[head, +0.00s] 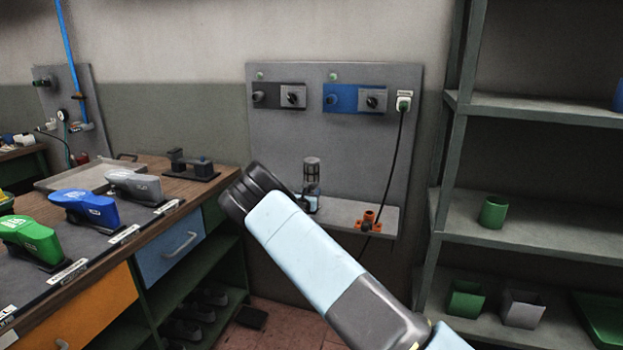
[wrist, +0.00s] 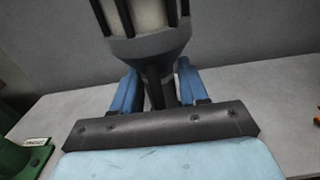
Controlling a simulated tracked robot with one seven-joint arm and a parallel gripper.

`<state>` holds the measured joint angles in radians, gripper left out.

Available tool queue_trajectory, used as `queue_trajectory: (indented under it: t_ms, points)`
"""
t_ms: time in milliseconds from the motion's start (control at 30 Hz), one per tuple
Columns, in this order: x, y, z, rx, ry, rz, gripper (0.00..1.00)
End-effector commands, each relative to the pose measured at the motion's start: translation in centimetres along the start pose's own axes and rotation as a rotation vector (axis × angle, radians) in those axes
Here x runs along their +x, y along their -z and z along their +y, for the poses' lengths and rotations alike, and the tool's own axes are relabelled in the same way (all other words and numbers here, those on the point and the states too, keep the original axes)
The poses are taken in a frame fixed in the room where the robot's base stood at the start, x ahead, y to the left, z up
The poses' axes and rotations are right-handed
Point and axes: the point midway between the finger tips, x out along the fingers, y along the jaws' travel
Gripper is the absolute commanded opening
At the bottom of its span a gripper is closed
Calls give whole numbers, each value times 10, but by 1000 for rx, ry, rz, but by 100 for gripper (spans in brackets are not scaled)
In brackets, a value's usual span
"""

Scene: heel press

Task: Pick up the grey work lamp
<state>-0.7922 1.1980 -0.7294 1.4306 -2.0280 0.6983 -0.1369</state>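The grey work lamp (head: 311,171), with a caged pale light, stands upright on the small grey wall shelf. In the wrist view the lamp (wrist: 145,30) rises close in front of my gripper (wrist: 157,88). Its dark stem is between my two blue fingers, one on each side. The fingers look spread, with narrow gaps beside the stem, so my gripper appears open around it. In the head view my arm hides most of my gripper and the lamp's lower part.
An orange item (head: 369,221) sits on the shelf (head: 386,213) right of the lamp. A black cable hangs above it from a wall socket (head: 403,103). A green object (wrist: 20,155) is at the wrist view's left edge. A workbench (head: 150,168) stands left, a rack (head: 540,225) right.

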Motion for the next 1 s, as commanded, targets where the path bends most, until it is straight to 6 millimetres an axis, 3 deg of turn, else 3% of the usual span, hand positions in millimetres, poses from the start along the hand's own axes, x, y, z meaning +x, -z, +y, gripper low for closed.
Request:
queue_trajectory:
  t_ms: [67,433,767,1000]
  points:
    - [0,0,0,0,0,0,35]
    - [0,0,0,0,-1,0,0]
    - [0,-6,1,2,-1,-2,0]
    - [-4,-39,-1,2,-1,-2,0]
